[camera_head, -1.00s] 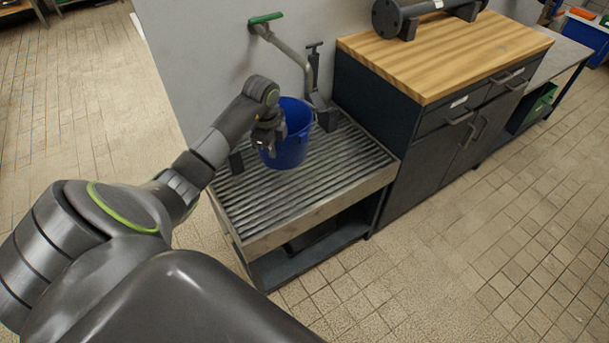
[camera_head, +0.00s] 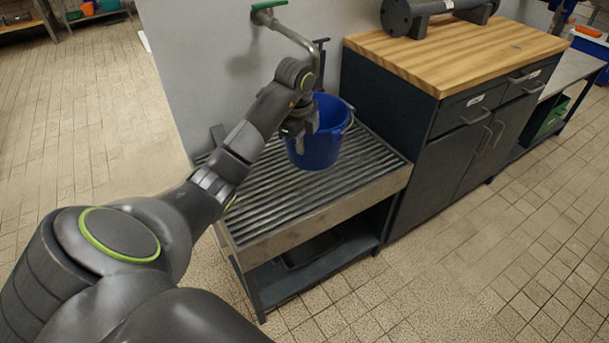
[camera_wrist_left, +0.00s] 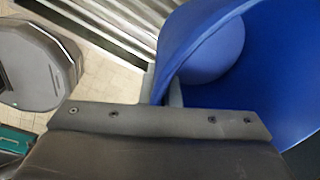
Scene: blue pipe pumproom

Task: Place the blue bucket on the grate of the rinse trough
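The blue bucket (camera_head: 322,148) is upright over the slatted grate (camera_head: 270,205) of the rinse trough (camera_head: 330,208), towards its back right. It also fills the right of the left wrist view (camera_wrist_left: 205,50). My left gripper (camera_head: 300,125) is at the bucket's left side, shut on its wall near the rim. In the left wrist view the bucket's wall passes between the fingertips (camera_wrist_left: 163,95), partly hidden by the gripper body. I cannot tell whether the bucket's base touches the grate. My right gripper is in neither current view.
A pipe with a green handle (camera_head: 268,5) comes from the wall behind the trough, close to my left arm. A dark cabinet with a wooden top (camera_head: 455,50) stands right of the trough. The grate's front and left are clear, and tiled floor (camera_head: 480,260) lies in front.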

